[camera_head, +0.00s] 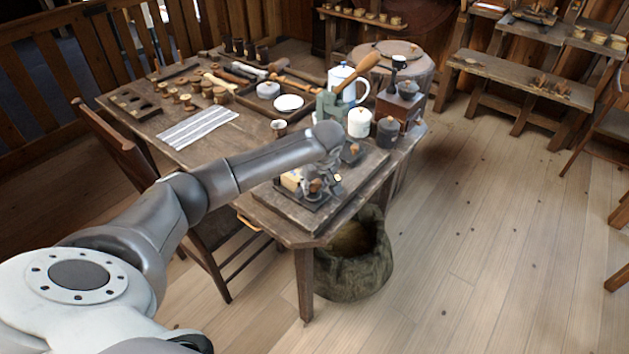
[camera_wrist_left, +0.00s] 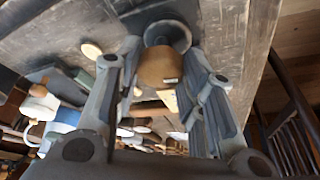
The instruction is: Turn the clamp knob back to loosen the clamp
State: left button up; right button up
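The clamp knob is a tan wooden piece (camera_wrist_left: 158,68) with a small pale mark, in front of a dark round flange (camera_wrist_left: 168,34) in the left wrist view. My left gripper (camera_wrist_left: 164,60) has one finger on each side of the knob, with what looks like a narrow gap on both sides. In the head view my left gripper (camera_head: 328,178) points down over the clamp area on the wooden board (camera_head: 349,186) at the table's near corner. A brown knob-like piece (camera_head: 315,185) shows beside it there; the gripper and wrist partly hide the clamp. My right gripper is out of view.
A pale block (camera_head: 291,180) sits in a dark tray beside the gripper. Behind are a dark canister (camera_head: 387,132), a white jar (camera_head: 359,122), a white enamel pot (camera_head: 342,80) and a grinder (camera_head: 400,104). A sack (camera_head: 352,262) stands on the floor below.

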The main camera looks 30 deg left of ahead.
pick_arm(q)
jog(key=shift+c, duration=1.3)
